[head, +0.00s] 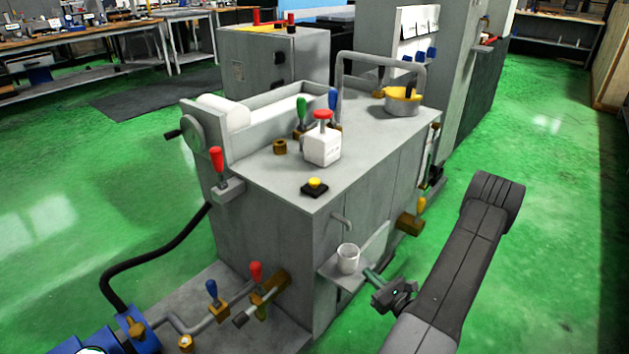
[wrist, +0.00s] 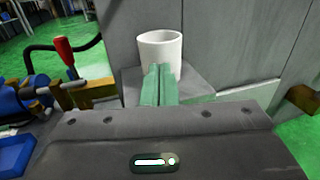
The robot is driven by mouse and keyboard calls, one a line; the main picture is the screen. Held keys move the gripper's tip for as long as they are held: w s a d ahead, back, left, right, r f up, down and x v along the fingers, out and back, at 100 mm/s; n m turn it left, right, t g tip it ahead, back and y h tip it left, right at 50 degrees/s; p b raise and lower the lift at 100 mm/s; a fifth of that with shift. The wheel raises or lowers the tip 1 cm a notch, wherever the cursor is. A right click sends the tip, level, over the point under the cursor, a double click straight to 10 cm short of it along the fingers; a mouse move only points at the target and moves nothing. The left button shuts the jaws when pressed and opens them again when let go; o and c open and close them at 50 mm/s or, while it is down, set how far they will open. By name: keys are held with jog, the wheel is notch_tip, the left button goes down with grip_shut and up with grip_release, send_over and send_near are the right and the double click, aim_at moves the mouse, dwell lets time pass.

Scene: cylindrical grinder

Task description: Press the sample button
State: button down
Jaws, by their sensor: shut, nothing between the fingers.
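A yellow button on a black base (head: 315,186) sits on the front corner of the grey machine's top in the head view; I take it to be the sample button. It does not show in the wrist view. My gripper (head: 370,273) is beside the machine's front side, lower than the button. Its green fingers (wrist: 158,84) are shut together with nothing between them. They point at a white cup (head: 348,258), which also shows just beyond the fingertips in the wrist view (wrist: 160,47). I cannot tell whether they touch it.
The cup stands on a small grey shelf (head: 330,271) below a bent spout (head: 341,219). A white box with a red knob (head: 322,146) stands behind the button. A red-handled lever (head: 217,162) is to the left. Green floor is free at right.

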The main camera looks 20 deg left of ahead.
jog(key=w+d+r+g+h+p, duration=0.25)
jog(key=d+r+h+p, duration=0.25)
jog(key=d+h+p, duration=0.3)
jog(key=w+d+r+g+h+p, duration=0.1)
jog(key=w+d+r+h+p, duration=0.3)
jog(key=d+r+h+p, duration=0.45)
jog(key=s+d+r+m+g+h+p, duration=0.1)
jog(key=s+d+r+g+h+p, duration=0.1)
jog(key=s+d+r, duration=0.2)
jog(key=s+d+r+m+g+h+p, duration=0.1)
jog(key=s+d+r+g+h+p, duration=0.1)
jog(key=d+r, duration=0.5)
jog(key=s+d+r+m+g+h+p, duration=0.1)
jog(key=s+d+r+g+h+p, duration=0.2)
jog(key=r, duration=0.8)
jog(key=s+d+g, duration=0.1)
jog(key=s+d, duration=0.1)
jog(key=s, duration=0.1)
jog(key=shift+s+d+r+m, duration=0.2)
jog(key=shift+s+d+m, duration=0.1)
jog(key=shift+s+m, duration=0.1)
jog(key=shift+w+h, duration=0.1)
jog(key=shift+h, duration=0.15)
